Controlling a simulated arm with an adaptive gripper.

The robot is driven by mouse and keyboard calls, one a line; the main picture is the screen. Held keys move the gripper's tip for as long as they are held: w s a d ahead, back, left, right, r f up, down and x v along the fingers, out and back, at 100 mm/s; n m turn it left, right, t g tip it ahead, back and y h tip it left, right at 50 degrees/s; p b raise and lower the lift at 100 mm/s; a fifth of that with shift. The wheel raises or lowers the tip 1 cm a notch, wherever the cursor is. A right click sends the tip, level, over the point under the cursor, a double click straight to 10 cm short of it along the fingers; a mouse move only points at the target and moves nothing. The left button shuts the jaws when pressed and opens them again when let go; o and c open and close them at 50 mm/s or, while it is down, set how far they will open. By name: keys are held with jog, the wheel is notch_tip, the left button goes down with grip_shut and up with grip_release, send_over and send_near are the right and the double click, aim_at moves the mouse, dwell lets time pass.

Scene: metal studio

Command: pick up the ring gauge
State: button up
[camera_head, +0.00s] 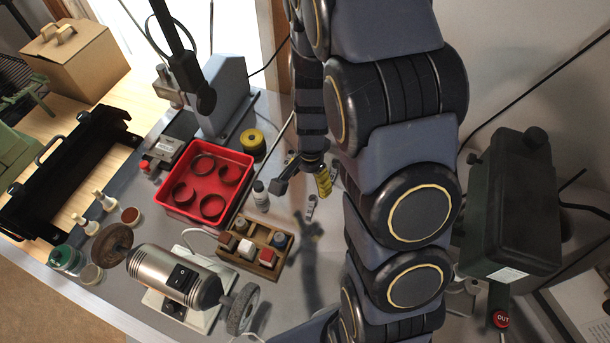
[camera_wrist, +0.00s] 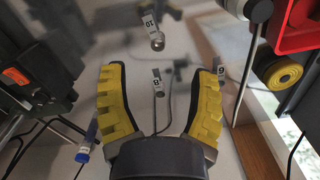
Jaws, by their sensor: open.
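My gripper (camera_head: 303,180) is open, with one dark finger and one yellow-padded finger visible in the head view. In the wrist view both yellow pads are spread wide with nothing gripped. Between them in that view is a small metal piece with a white numbered tag (camera_wrist: 157,77), apart from both pads. A similar tagged piece with a rounded end (camera_wrist: 156,40) is farther up. A small grey piece (camera_head: 310,206) lies on the bench just below my gripper in the head view. Several rings (camera_head: 203,165) lie in a red tray (camera_head: 238,157). I cannot tell which is the ring gauge.
A yellow spool (camera_head: 253,141) and a small white-bodied bottle (camera_head: 261,195) stand near the tray. A wooden block holder (camera_head: 242,262) and a bench grinder (camera_head: 175,277) are in front. A dark green machine (camera_head: 512,205) stands at right.

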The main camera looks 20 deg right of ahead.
aim_at(313, 201)
jog(key=shift+w+d+f+m, duration=0.1)
jog(key=shift+d+f+m, duration=0.1)
jog(key=shift+f, duration=0.35)
jog(key=shift+w+d+f+m, duration=0.1)
jog(key=shift+d+f+m, duration=0.1)
jog(key=shift+f, duration=0.3)
jog(key=shift+d+f, duration=0.2)
jog(key=shift+f, duration=1.75)
jog(key=shift+d+f, duration=0.15)
jog(key=shift+f, duration=1.8)
jog(key=shift+c, duration=0.4)
jog(key=c, duration=0.9)
